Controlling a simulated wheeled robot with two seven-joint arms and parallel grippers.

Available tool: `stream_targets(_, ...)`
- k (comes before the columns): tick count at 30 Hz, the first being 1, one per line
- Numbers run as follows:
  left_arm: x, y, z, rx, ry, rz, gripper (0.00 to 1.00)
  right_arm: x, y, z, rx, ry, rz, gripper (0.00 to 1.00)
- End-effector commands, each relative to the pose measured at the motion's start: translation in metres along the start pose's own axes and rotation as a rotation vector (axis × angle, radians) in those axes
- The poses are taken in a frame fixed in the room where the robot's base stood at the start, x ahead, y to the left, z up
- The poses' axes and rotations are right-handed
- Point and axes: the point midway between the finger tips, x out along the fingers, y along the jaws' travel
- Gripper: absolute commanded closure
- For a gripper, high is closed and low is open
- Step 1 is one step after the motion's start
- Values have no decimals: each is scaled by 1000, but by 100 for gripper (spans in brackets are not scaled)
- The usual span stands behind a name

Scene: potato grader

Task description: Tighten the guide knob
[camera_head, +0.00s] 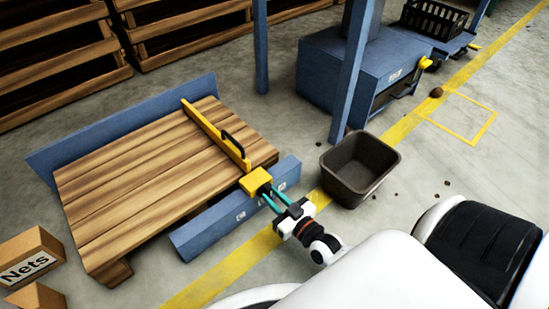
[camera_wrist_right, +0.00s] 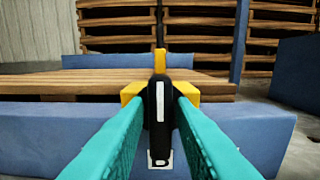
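The guide knob (camera_wrist_right: 160,115) is a black grip with a white stripe, standing upright in the right wrist view. It sits on the front of a yellow block (camera_head: 256,181) at the end of the yellow guide bar (camera_head: 215,133). My right gripper (camera_head: 272,195) reaches it from the front. Its two teal fingers lie along both sides of the knob with no clear gap, so it looks shut on it. The fingers hide part of the knob's sides. My left gripper is not in view.
The guide bar crosses a slatted wooden deck (camera_head: 140,175) with a blue front beam (camera_head: 215,229). A dark bin (camera_head: 347,183) stands close right of my right gripper. A blue post (camera_head: 352,75) rises behind it. Boxes, one marked Nets (camera_head: 30,258), stand at lower left.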

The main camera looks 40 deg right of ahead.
Motion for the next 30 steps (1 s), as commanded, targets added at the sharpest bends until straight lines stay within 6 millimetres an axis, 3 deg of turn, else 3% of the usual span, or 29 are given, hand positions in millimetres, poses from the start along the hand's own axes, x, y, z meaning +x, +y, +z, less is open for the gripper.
stream_targets(1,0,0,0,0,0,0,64,0,0,0,0,0,0,86)
stream_targets(4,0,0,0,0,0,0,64,0,0,0,0,0,0,100)
stream_targets(17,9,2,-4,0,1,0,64,0,-1,2,76,1,0,100)
stream_targets(30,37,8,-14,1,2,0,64,0,-3,2,440,3,0,100)
